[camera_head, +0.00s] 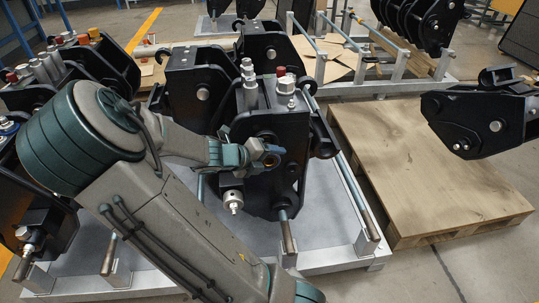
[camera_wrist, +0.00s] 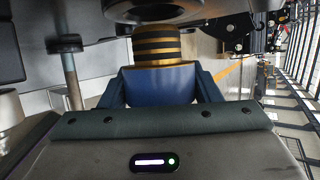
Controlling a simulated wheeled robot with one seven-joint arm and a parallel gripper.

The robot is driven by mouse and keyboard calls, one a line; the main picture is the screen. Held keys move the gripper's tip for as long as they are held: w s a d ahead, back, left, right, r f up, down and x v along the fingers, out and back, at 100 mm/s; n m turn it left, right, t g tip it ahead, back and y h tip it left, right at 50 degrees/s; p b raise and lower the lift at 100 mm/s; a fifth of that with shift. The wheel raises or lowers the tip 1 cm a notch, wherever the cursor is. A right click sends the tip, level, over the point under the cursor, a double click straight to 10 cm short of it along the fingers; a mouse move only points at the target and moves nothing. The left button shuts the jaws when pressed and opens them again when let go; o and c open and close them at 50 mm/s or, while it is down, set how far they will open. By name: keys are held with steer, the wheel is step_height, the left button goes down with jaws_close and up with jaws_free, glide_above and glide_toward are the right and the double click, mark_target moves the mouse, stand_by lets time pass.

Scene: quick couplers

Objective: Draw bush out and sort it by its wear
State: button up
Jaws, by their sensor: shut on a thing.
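My gripper (camera_head: 262,156) is at the front face of the black coupler (camera_head: 290,150) in the middle of the head view. In the wrist view its dark teal fingers (camera_wrist: 160,88) are shut on both sides of a blue block-like part (camera_wrist: 158,84). A brass-coloured bush (camera_wrist: 157,46) with dark bands stands out from the blue part, towards a round dark boss (camera_wrist: 150,10) on the coupler. I cannot tell whether the bush's far end is still inside the bore. In the head view the bush is mostly hidden by my gripper.
The coupler stands on a grey metal stand (camera_head: 325,258) with upright posts and rods. A wooden pallet (camera_head: 420,170) lies to the right, with another black coupler (camera_head: 480,120) at its right edge. More couplers (camera_head: 60,75) stand at left. A silver fitting (camera_head: 233,200) sits just below my gripper.

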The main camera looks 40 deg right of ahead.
steer(key=shift+s+a, duration=0.1)
steer(key=shift+s, duration=0.15)
steer(key=shift+s+a+r+p, duration=0.15)
steer(key=shift+s+a+p, duration=0.4)
steer(key=shift+s, duration=0.25)
steer(key=shift+s+a+p, duration=0.4)
steer(key=shift+s+a, duration=0.1)
steer(key=shift+s, duration=0.35)
